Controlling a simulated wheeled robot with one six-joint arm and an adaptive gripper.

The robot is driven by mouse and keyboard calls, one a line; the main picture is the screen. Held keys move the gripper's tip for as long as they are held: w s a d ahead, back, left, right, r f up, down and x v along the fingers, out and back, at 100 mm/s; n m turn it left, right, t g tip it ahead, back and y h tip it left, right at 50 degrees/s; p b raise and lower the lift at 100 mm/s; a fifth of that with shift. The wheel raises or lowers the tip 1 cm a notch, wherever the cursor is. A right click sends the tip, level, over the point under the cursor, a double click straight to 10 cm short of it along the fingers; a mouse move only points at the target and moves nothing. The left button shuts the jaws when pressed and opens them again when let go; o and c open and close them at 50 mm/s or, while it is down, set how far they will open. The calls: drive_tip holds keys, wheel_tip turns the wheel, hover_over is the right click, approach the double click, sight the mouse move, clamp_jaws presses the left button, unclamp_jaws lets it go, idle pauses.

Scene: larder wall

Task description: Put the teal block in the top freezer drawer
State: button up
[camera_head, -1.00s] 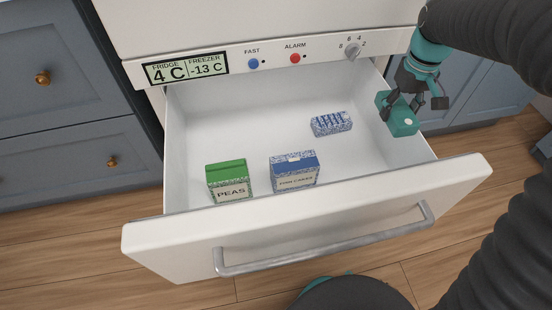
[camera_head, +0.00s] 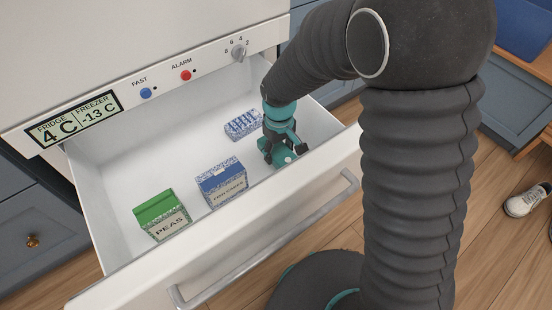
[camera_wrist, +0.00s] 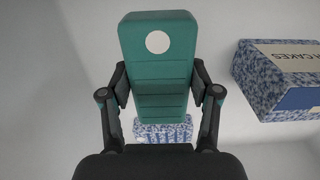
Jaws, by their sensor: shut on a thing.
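The teal block (camera_wrist: 157,62) has a white round spot and sits between the two fingers of my gripper (camera_wrist: 160,95) in the wrist view. The gripper is shut on it. In the head view my gripper (camera_head: 280,150) reaches down into the open white freezer drawer (camera_head: 115,185), at its right part. The block (camera_head: 287,157) shows partly below the fingers there. I cannot tell whether it touches the drawer floor.
In the drawer stand a green peas box (camera_head: 160,215), a blue fish cakes box (camera_head: 222,182) left of the gripper, and a blue-white patterned pack (camera_head: 242,124) behind it. The drawer front with its handle (camera_head: 265,240) is nearest. A shoe (camera_head: 525,201) is at far right.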

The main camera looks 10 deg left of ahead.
sight(279, 150)
drive_tip(key=shift+f, duration=2.15)
drive_tip(key=shift+f, duration=0.1)
drive_tip(key=o, duration=1.4)
wheel_tip(279, 150, up, 12)
drive_tip(key=shift+r, duration=0.15)
